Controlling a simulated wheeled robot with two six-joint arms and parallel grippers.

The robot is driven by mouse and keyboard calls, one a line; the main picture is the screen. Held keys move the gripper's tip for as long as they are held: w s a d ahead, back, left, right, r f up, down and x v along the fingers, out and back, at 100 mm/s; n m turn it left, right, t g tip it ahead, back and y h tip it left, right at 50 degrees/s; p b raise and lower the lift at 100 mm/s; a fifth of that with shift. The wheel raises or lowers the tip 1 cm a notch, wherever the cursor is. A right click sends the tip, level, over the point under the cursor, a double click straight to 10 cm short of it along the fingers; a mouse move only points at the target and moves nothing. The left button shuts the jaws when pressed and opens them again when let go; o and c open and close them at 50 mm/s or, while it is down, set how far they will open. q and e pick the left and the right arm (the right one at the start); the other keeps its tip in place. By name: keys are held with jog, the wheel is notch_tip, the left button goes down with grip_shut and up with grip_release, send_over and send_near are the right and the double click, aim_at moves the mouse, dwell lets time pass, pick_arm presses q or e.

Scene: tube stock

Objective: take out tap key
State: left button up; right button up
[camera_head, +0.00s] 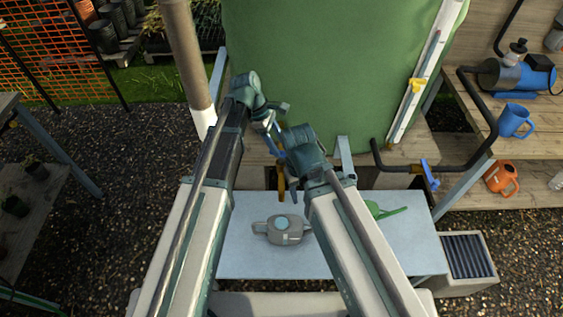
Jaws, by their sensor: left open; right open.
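I cannot make out the tap key with certainty. A narrow brass-yellow piece (281,182) shows just below my grippers, in front of the dark gap under the green tank (330,75); I cannot tell what it is. My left gripper (275,138) is open at the tank's lower front, higher than the right one. My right gripper (290,178) is open close beside it, by the yellow piece. The two grippers overlap in the picture, so contact with the piece cannot be told. Nothing is clearly held.
A grey watering can (285,230) stands on the pale table (245,262); a green spouted thing (388,211) is partly behind my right arm. A black pipe with a blue lever (430,176) is at right. A blue jug (514,120) and orange jug (502,178) stand on wooden shelves.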

aim_at(282, 158)
pick_arm(q)
jog(key=shift+d+f, duration=0.1)
jog(key=b+x, duration=0.2)
jog(key=a+b+x, duration=0.1)
jog(key=b+x, duration=0.1)
jog(key=shift+s+d+f, duration=0.1)
jog(key=shift+d+f, duration=0.05)
jog(key=shift+f, duration=0.35)
jog(key=shift+d+f+b, duration=0.2)
jog(key=shift+f+b, duration=0.05)
jog(key=shift+b, duration=0.25)
jog(key=shift+r, duration=0.1)
grip_shut()
